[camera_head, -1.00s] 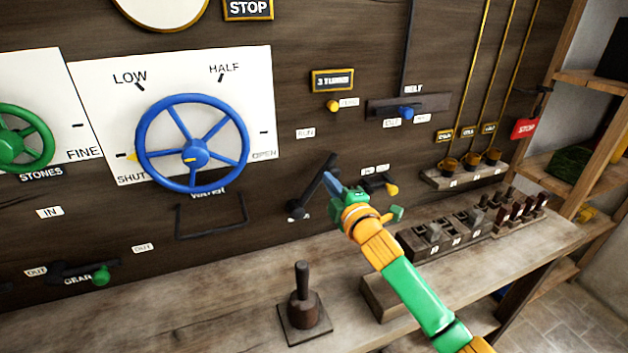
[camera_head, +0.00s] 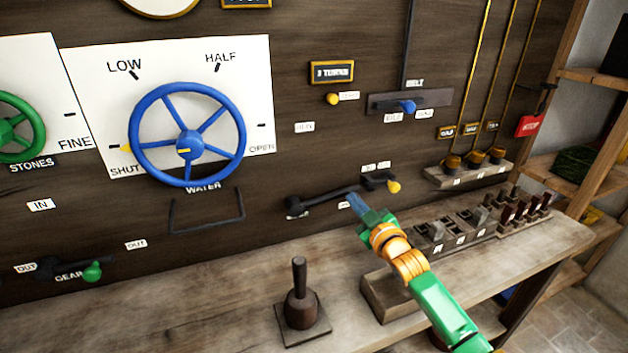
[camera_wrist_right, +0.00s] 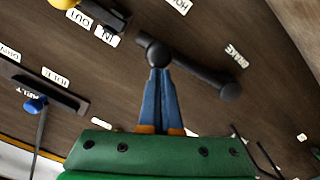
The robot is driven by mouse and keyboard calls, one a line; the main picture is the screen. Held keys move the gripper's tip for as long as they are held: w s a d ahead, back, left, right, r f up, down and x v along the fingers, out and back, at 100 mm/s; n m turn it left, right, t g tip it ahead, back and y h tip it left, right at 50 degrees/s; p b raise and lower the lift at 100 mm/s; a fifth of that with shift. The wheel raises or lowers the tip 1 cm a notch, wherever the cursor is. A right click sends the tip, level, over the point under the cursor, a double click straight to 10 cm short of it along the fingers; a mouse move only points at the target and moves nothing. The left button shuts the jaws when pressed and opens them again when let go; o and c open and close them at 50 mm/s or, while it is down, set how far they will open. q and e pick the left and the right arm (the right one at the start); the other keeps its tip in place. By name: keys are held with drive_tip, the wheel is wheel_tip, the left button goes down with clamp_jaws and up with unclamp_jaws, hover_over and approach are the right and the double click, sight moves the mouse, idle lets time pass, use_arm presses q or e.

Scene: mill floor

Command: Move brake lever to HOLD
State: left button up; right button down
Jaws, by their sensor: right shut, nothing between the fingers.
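The brake lever (camera_head: 325,197) is a black bar on the dark wood panel. Its pivot is at the left and its arm points right and slightly up. A white label (camera_head: 345,205) sits just below its free end; the text is too blurred to read there. In the right wrist view the lever (camera_wrist_right: 195,75) has a round knob at its free end, with a BRAKE label (camera_wrist_right: 236,57) near the pivot. My right gripper (camera_head: 355,199) is shut and empty. Its blue fingertips (camera_wrist_right: 158,72) are at the knob; I cannot tell if they touch. My left gripper is out of view.
A small black lever with a yellow knob (camera_head: 393,187) is close at the right, by the IN and OUT labels. An upright wooden-handled lever (camera_head: 300,300) stands on the bench front.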

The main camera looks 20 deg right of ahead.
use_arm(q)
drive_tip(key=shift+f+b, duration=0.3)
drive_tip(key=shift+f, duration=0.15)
use_arm(e)
drive_tip(key=shift+d+f+m, duration=0.1)
drive_tip(key=shift+f+m, duration=0.5)
drive_tip(key=shift+f, duration=0.15)
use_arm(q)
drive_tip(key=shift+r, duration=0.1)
use_arm(e)
drive_tip(key=shift+r, duration=0.1)
